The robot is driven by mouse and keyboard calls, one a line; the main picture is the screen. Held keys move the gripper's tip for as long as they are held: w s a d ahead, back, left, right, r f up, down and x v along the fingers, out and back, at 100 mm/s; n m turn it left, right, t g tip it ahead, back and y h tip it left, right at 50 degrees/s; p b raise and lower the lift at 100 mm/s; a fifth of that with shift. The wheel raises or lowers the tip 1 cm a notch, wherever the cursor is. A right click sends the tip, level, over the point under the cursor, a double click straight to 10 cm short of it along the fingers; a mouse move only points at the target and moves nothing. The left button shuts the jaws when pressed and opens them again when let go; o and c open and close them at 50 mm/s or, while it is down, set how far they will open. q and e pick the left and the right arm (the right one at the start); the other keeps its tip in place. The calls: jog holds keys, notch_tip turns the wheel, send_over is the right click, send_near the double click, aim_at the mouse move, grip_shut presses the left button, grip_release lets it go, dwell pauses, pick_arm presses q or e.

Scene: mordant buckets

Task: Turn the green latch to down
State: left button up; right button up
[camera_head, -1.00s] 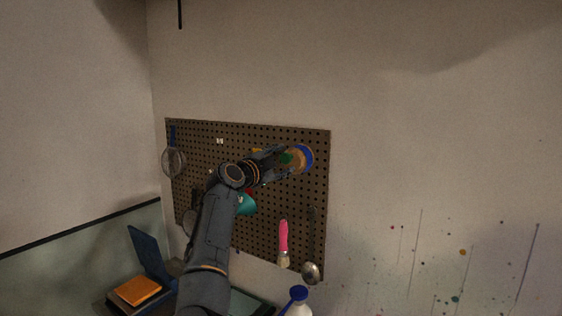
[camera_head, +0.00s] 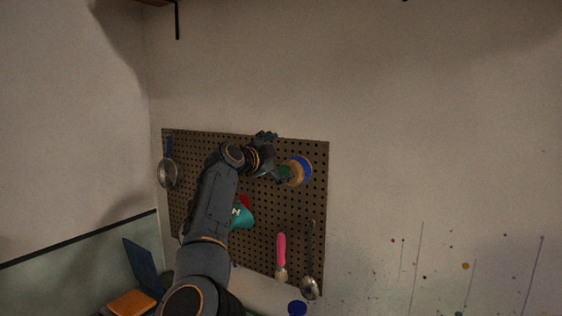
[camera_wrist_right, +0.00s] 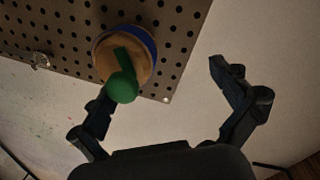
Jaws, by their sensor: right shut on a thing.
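The green latch (camera_head: 285,172) sits on a round tan disk with a blue rim (camera_head: 305,166), near the pegboard's top right corner. In the right wrist view the latch (camera_wrist_right: 122,87) shows a narrow bar ending in a round knob, over the tan disk (camera_wrist_right: 108,52). My right gripper (camera_head: 271,156) is at the latch, its fingers spread apart. In the right wrist view, my right gripper (camera_wrist_right: 165,85) has one fingertip beside and partly behind the knob; the other is well clear, with bare wall between. I cannot tell whether the near finger touches. My left gripper is not in view.
The brown pegboard (camera_head: 262,225) carries a strainer (camera_head: 167,173), a teal item (camera_head: 242,216), a pink-handled brush (camera_head: 281,250) and a ladle (camera_head: 310,287). A blue-capped bottle (camera_head: 297,308) stands below.

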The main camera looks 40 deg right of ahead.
jog(key=shift+s+a+r, duration=0.1)
jog(key=shift+s+r, duration=0.15)
jog(key=shift+r, duration=0.45)
jog(key=shift+c, duration=0.6)
jog(key=b+v, duration=0.1)
jog(key=v, duration=0.3)
jog(key=shift+s+a+f+b, duration=0.15)
jog(key=shift+s+b, duration=0.2)
jog(key=shift+s, duration=0.05)
jog(key=c, duration=0.4)
jog(key=shift+o, duration=0.2)
jog(key=f+b+v, duration=0.1)
jog(key=b+v, duration=0.9)
jog(key=v, duration=0.2)
jog(key=shift+a+f, duration=0.3)
jog(key=shift+f, duration=0.2)
